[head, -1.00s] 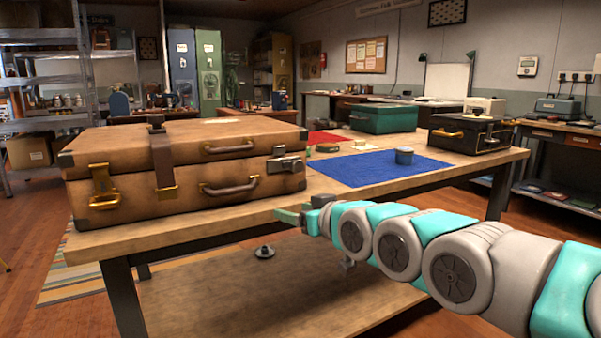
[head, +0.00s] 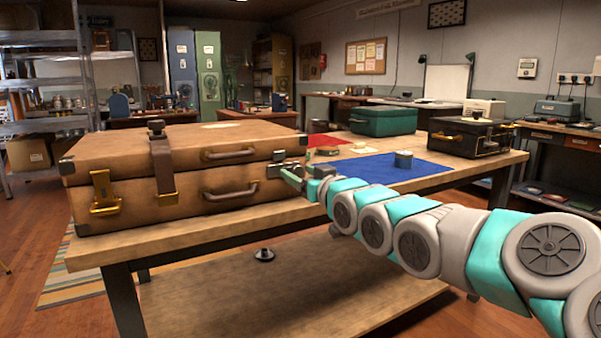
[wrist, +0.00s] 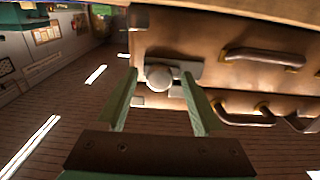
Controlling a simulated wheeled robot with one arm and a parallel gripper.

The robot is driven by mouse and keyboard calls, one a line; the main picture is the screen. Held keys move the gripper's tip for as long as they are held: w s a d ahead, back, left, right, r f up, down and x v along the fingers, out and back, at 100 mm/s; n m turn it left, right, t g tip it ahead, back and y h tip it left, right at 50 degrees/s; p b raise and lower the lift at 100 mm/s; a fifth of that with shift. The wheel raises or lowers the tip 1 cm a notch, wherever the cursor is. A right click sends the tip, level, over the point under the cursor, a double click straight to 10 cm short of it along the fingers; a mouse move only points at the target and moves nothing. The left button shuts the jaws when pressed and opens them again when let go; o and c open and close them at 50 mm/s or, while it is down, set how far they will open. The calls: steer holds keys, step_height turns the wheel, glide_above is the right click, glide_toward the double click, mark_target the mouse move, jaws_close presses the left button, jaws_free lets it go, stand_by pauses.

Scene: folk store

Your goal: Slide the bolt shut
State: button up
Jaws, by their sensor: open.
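The brown suitcase (head: 140,182) lies closed on the workbench. Its metal bolt (head: 278,170) is on the front, near the right end. In the wrist view the bolt shows as a grey plate (wrist: 188,70) with a round knob (wrist: 158,76). My gripper (head: 291,179) is at the bolt, with its green fingers pointing at the suitcase front. In the wrist view my gripper (wrist: 160,90) is open, with one finger on either side of the knob. I cannot tell whether either finger touches it. My gripper partly hides the bolt in the head view.
A green case (head: 383,121) and a black case (head: 470,136) stand farther back.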

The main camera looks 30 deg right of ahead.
steer(key=shift+w, duration=0.1)
jaws_close()
stand_by(0.6)
stand_by(0.8)
